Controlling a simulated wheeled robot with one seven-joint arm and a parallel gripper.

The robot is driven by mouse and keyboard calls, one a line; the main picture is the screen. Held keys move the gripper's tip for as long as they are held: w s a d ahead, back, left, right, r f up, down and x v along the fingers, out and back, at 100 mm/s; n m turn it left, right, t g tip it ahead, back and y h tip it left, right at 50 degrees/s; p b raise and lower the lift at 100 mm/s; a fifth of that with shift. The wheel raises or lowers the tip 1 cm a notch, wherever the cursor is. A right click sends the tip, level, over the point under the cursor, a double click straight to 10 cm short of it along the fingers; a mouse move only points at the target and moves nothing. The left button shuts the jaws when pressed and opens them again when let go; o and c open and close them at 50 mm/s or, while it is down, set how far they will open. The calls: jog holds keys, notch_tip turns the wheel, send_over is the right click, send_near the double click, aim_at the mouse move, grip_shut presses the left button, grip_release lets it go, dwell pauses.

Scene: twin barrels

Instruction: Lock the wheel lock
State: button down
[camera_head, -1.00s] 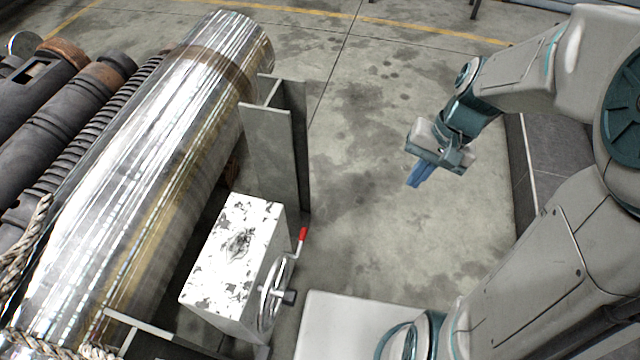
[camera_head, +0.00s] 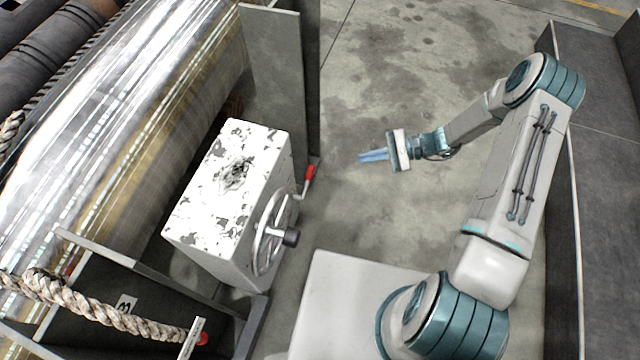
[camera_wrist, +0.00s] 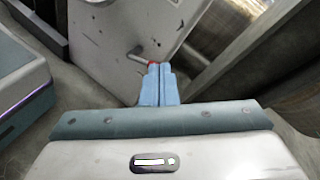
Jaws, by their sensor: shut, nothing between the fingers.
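A metal handwheel (camera_head: 270,235) with a dark hub knob sits on the side of a white, paint-chipped box (camera_head: 228,185). A crank handle with a red grip (camera_head: 310,171) sticks out by the wheel's upper rim. My gripper (camera_head: 361,157) is shut and empty, its blue fingers pointing left toward the red grip, with a gap between them in the head view. In the wrist view the red grip (camera_wrist: 152,63) shows just past the tips of my gripper (camera_wrist: 159,68), partly hidden by them. Whether they touch cannot be told there.
A steel plate stand (camera_head: 275,70) rises behind the box, beside a large shiny barrel (camera_head: 130,120). A thick rope (camera_head: 100,315) hangs at the lower left. Open concrete floor (camera_head: 400,80) lies behind my gripper. A dark wall (camera_head: 610,200) stands at the right.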

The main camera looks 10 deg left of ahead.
notch_tip(320, 180, down, 20)
jog(key=a+m+t+y+b, duration=0.3)
jog(key=m+t+y+b, duration=0.1)
jog(key=m+t+b, duration=0.1)
jog(key=shift+m+y+b, duration=0.3)
jog(key=shift+m+b, duration=0.1)
jog(key=shift+m, duration=0.4)
jog(key=a+r+b, duration=0.2)
jog(key=a+r, duration=0.2)
jog(key=a, duration=0.6)
jog(key=shift+s+a+b, duration=0.4)
jog(key=shift+w+d+r, duration=0.1)
jog(key=shift+r, duration=0.1)
